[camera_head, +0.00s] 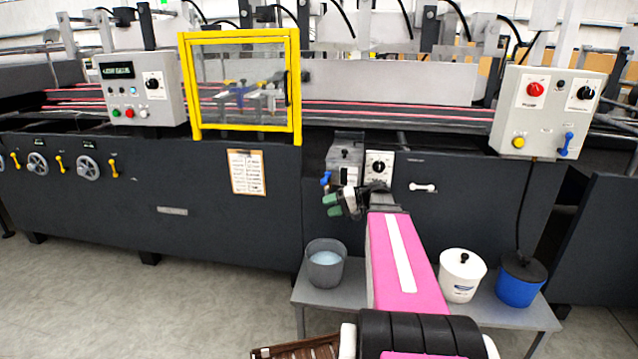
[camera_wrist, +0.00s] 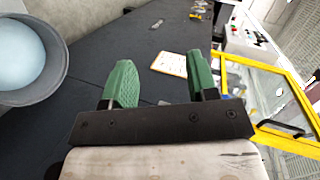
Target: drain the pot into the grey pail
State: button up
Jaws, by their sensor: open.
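The grey pail (camera_head: 322,272) stands upright on the left end of a low bench, with pale blue liquid in it. Its rim also shows at the left edge of the wrist view (camera_wrist: 55,75). My gripper (camera_head: 333,205) is in front of and below this unit, above the pail. In the wrist view its green fingers (camera_wrist: 163,80) are apart, with nothing between them. My arm hides part of the unit's underside.
A white lidded pot (camera_head: 462,279) and a blue lidded pot (camera_head: 520,284) stand on the bench (camera_head: 500,314), right of my arm. A dial box (camera_head: 379,170) adjoins the unit. A yellow-framed guard (camera_head: 241,139) and clipboard (camera_head: 247,172) are to the left. The floor at left is clear.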

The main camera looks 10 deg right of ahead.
aim_at(326, 182)
jog(key=w+d+r+n+t+y, duration=0.1)
jog(key=w+d+r+t+y, duration=0.15)
jog(key=d+r, duration=0.5)
jog(key=shift+y, duration=0.35)
jog(key=x, duration=1.1)
jog(key=shift+s+a+f, duration=0.1)
jog(key=shift+s+a, duration=0.05)
jog(key=shift+s, duration=0.1)
